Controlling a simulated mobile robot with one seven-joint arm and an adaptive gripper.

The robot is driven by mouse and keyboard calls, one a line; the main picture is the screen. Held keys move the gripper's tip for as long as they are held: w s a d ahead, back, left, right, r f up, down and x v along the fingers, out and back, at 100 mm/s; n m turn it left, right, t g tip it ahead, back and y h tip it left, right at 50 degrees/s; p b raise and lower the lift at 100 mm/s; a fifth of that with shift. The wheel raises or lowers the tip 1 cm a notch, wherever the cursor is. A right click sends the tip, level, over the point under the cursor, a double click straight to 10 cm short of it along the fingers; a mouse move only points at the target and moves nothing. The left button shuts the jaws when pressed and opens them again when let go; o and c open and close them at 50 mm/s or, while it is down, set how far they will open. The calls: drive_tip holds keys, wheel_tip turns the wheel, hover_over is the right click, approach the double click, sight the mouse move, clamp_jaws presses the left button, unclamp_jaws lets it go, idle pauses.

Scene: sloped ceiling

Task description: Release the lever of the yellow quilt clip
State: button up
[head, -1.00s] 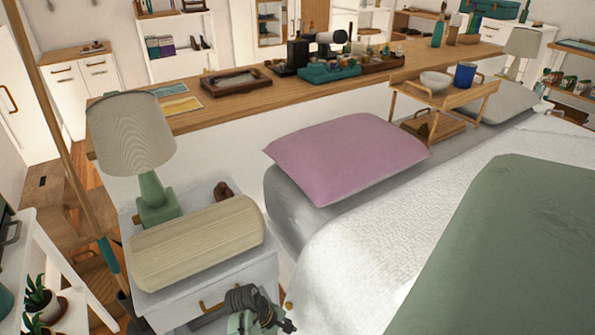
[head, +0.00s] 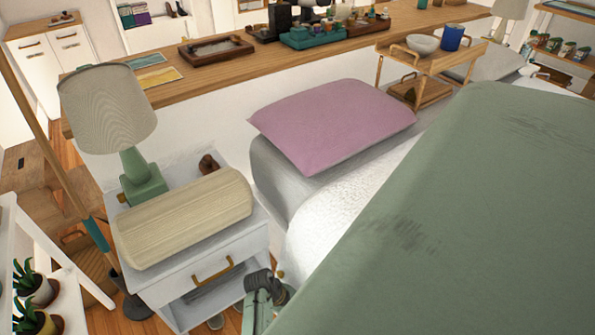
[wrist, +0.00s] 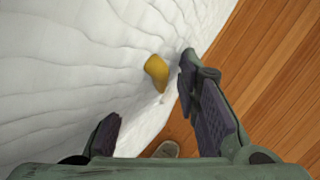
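The yellow quilt clip (wrist: 156,72) sits at the edge of the white quilt (wrist: 80,50) in the wrist view, just beyond my fingertips. My gripper (wrist: 150,90) is open, with one dark-padded finger on each side below the clip and nothing between the pads. The clip's lever cannot be told apart from its body. In the head view my gripper (head: 265,290) is low at the bed's near corner, by the nightstand. A small yellow spot (head: 281,273) beside it may be the clip.
A nightstand (head: 222,262) with a lamp (head: 110,110) and a beige pillow (head: 185,218) stands left of my gripper. A pink pillow (head: 330,125) lies at the bed's head. The wooden floor (wrist: 265,60) is clear at right, with a grey object (wrist: 168,149) below.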

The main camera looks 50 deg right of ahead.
drive_tip(key=shift+f, duration=0.15)
drive_tip(key=shift+c, duration=0.2)
clamp_jaws()
idle(0.7)
